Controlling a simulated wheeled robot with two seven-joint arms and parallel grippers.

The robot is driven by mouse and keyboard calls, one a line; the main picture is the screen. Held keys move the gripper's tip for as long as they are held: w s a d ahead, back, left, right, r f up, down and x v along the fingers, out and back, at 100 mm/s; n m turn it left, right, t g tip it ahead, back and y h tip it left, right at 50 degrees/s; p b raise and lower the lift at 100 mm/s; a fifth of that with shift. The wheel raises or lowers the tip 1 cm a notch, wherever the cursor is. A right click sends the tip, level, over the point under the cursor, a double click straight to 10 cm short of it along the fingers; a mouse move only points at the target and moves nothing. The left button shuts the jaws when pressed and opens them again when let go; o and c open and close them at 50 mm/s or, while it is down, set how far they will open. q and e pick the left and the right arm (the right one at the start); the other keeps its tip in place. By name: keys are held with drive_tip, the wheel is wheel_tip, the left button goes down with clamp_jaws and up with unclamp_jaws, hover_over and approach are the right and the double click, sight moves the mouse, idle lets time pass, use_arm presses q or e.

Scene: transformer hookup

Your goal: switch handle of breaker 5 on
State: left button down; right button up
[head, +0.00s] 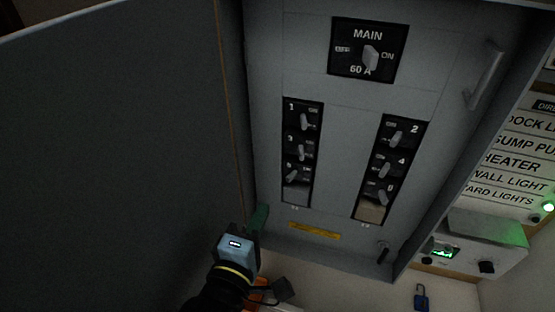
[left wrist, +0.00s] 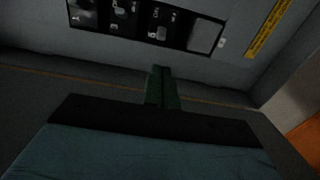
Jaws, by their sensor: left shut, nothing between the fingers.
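The breaker 5 handle (head: 292,174) is the third small grey handle down the left column of the panel. It leans to the left in the head view; its label is too small to read. In the left wrist view the breaker 5 handle (left wrist: 160,30) seems to sit just beyond my fingertips. My left gripper (head: 260,215) has green fingers, shut with nothing between them. It is below and left of breaker 5, near the panel's lower left corner, apart from the handle. Its fingers also show in the left wrist view (left wrist: 162,85). My right gripper is not in view.
The breaker 3 handle (head: 301,152) is just above breaker 5. The main switch (head: 370,56) is at the top. The open panel door (head: 120,150) fills the left side. A yellow label (head: 314,231) is below the breakers. A grey box (head: 487,240) stands to the right.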

sight(292, 177)
use_arm(q)
drive_tip(key=p+x, duration=0.2)
drive_tip(key=x, duration=0.7)
drive_tip(key=shift+d+r, duration=0.2)
idle(0.3)
drive_tip(key=shift+w, duration=0.15)
